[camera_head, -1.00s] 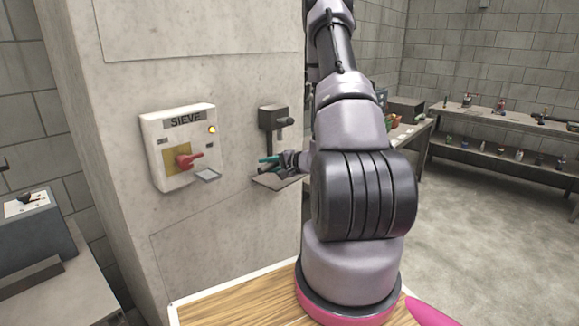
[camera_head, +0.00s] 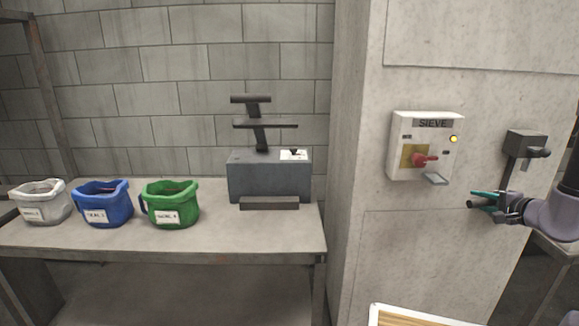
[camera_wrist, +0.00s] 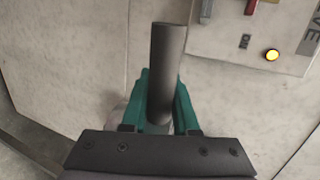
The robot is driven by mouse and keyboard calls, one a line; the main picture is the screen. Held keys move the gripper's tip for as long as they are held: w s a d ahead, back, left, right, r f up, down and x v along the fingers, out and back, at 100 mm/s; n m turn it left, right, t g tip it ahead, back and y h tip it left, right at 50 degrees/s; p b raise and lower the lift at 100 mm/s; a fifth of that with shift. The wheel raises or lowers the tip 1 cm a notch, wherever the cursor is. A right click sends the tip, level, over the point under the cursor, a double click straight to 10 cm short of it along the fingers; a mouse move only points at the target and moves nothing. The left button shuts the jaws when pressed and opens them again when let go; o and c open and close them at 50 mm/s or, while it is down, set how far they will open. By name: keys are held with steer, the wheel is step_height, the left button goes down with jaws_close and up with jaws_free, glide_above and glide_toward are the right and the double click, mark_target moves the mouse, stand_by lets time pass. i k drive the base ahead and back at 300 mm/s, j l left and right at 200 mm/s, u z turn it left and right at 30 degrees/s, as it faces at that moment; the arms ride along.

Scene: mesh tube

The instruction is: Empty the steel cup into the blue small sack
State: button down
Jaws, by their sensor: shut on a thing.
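The blue sack (camera_head: 105,204) stands open at the top on the left table in the head view, between a white sack and a green sack. Its label is too small to read surely. My gripper (camera_head: 484,201) is at the right, beside the concrete pillar and far from the sacks. In the wrist view, its teal fingers (camera_wrist: 160,108) are shut on a dark grey cylindrical piece (camera_wrist: 168,65). I cannot tell whether this piece belongs to the steel cup. No cup body is clearly seen; a pale grey rounded shape shows partly behind the left finger.
The white sack (camera_head: 43,203) and green sack (camera_head: 171,206) flank the blue one. A grey machine (camera_head: 268,178) stands at the table's right. The SIEVE switch box (camera_head: 426,146), its lamp lit yellow, and a dark wall unit (camera_head: 526,146) are on the pillar (camera_head: 360,130).

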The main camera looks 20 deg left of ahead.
mark_target(100, 204)
steer(key=k+u, duration=0.15)
steer(key=u, duration=0.15)
steer(key=k+u, duration=0.15)
steer(key=u, duration=0.2)
steer(key=j+u, duration=0.1)
steer(key=u, duration=2.15)
steer(key=i+l+u, duration=0.1)
steer(key=i+l, duration=1.25)
steer(key=l, duration=0.1)
